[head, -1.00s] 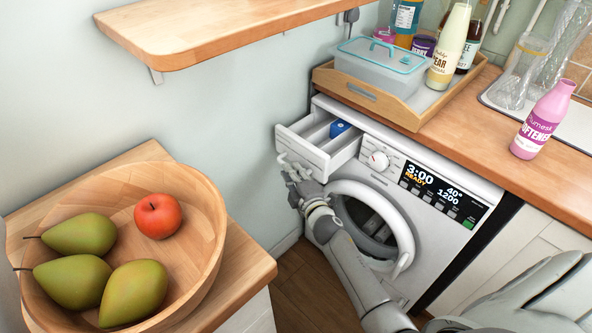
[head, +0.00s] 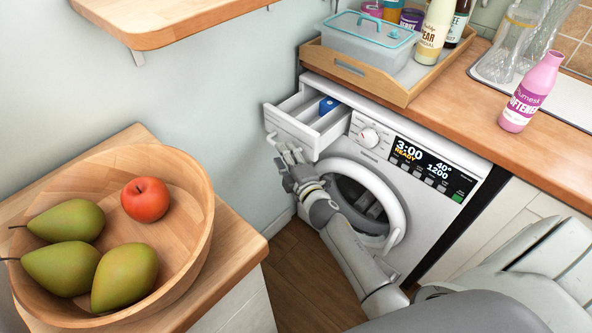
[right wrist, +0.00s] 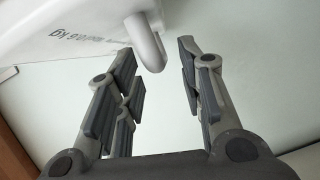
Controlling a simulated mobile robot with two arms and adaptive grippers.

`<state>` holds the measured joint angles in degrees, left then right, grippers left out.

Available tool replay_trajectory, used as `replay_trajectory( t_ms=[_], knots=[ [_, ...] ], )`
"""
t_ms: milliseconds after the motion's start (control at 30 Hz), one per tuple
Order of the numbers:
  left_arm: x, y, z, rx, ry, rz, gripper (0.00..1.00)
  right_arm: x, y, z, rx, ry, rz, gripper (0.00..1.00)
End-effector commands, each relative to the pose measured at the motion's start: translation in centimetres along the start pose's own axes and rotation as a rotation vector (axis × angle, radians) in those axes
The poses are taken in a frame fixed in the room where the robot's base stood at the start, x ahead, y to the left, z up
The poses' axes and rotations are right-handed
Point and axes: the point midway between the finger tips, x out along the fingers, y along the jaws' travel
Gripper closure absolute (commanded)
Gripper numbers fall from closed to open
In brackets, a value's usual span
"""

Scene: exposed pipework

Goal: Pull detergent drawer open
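The white detergent drawer (head: 288,126) of the washing machine (head: 437,177) is pulled out at its upper left in the head view. Its compartments show from above, with a blue piece (head: 328,105) inside. My right gripper (head: 284,150) is just in front of and below the drawer front. In the right wrist view my right gripper (right wrist: 157,52) is open, with a gap between its fingers. A rounded white handle (right wrist: 147,44) under the drawer front sits near the fingertips, closer to the left finger. I cannot tell whether they touch. My left gripper is not in view.
A worktop (head: 545,145) above the machine bears a wooden tray (head: 410,93) with containers and a pink softener bottle (head: 532,92). A wooden bowl (head: 190,215) of fruit stands on a counter at left. A shelf (head: 165,22) juts from the wall above. Floor shows between.

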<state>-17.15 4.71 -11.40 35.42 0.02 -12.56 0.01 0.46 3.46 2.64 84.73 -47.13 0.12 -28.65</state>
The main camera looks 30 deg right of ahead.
Motion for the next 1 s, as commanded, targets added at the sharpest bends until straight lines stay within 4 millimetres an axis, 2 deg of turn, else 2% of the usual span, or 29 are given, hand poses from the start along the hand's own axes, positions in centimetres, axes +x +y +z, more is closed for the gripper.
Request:
replay_trajectory(
  t_ms=[300,500,700,1000],
  knots=[
    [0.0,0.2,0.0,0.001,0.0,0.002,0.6,-6.5,-0.2,0.0,0.002,-0.001,-0.004,0.65],
    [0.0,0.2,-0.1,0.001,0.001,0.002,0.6,-9.1,-0.1,0.1,0.003,-0.002,-0.002,0.65],
    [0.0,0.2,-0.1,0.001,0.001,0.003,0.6,-10.0,0.0,0.0,0.003,-0.001,-0.001,0.65],
    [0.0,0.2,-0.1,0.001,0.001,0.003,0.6,-10.0,0.0,0.0,0.002,-0.001,-0.001,0.65]
  ],
)
